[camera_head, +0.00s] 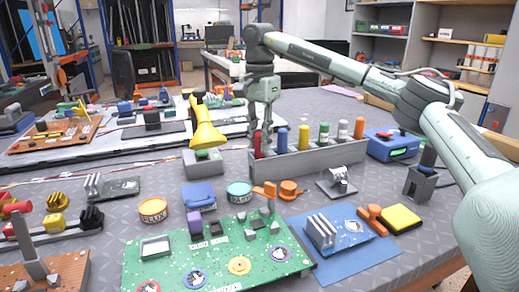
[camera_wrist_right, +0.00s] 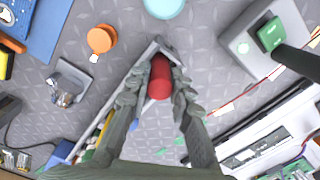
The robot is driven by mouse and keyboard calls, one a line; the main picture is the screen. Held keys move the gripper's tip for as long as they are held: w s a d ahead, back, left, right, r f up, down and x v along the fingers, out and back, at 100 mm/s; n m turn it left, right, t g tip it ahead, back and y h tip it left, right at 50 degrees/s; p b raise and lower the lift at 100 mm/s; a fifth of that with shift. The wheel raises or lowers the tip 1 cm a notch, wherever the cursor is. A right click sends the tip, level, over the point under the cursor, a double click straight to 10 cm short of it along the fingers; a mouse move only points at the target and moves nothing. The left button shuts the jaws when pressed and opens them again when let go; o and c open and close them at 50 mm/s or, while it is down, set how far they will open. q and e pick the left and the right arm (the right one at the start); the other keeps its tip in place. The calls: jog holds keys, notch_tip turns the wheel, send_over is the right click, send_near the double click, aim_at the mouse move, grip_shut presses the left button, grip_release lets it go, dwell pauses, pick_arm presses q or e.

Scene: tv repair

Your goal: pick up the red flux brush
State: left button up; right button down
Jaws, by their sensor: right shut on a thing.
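The red flux brush (camera_head: 258,146) stands at the left end of a grey rack (camera_head: 318,160) in the head view. In the right wrist view the red brush (camera_wrist_right: 160,78) shows end-on between the fingers. My right gripper (camera_head: 262,143) points down over that end of the rack and is shut on the brush. The same gripper (camera_wrist_right: 158,85) shows in the wrist view with one finger on each side of the brush. The brush's lower part is hidden by the rack. My left gripper is not in view.
Blue (camera_head: 282,140), yellow (camera_head: 303,138), green and white-topped brushes share the rack. A green circuit board (camera_head: 215,255), tins and a blue box (camera_head: 392,144) surround the rack.

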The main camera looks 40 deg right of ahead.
jog(key=shift+r, duration=0.1)
notch_tip(320, 180, up, 8)
jog(key=shift+f, duration=0.25)
jog(key=shift+r+p, duration=0.35)
jog(key=shift+r, duration=0.55)
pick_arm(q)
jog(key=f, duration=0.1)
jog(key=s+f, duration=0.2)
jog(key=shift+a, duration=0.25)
pick_arm(e)
jog(key=shift+r, duration=0.25)
dwell(0.8)
